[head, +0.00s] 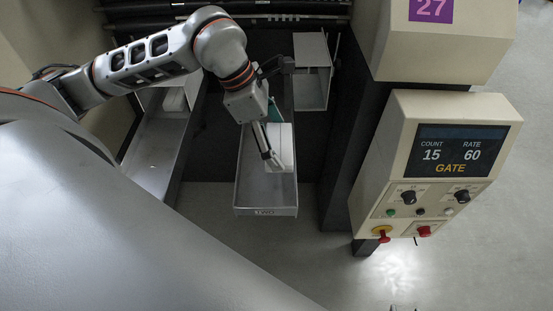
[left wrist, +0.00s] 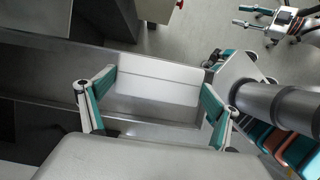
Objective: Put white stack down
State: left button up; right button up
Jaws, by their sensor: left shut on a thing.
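The white stack (head: 283,147) is a pale rectangular block at the middle metal tray (head: 265,196) in the head view. My left gripper (head: 268,135) reaches down over this tray and is shut on the stack. In the left wrist view the white stack (left wrist: 158,80) spans between the two teal-padded fingers of my left gripper (left wrist: 160,76). I cannot tell whether its underside touches the tray floor. My right gripper (left wrist: 247,16) shows small at the top right of the left wrist view, its fingers apart and empty.
A left metal tray (head: 152,150) holds another pale block (head: 175,100) at its back. A third, shorter tray (head: 312,92) is behind on the right. A control panel (head: 440,165) reading GATE stands right of the trays. The front part of the middle tray is bare.

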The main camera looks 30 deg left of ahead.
pick_arm(q)
jog(key=shift+f, duration=3.6)
jog(key=shift+f+b, duration=0.2)
jog(key=shift+b, duration=0.15)
jog(key=o, duration=0.7)
jog(key=shift+c, duration=0.2)
jog(key=shift+r, duration=0.1)
jog(key=shift+r, duration=0.2)
jog(key=v, duration=1.2)
jog(key=shift+p, duration=0.3)
jog(key=shift+d, duration=0.1)
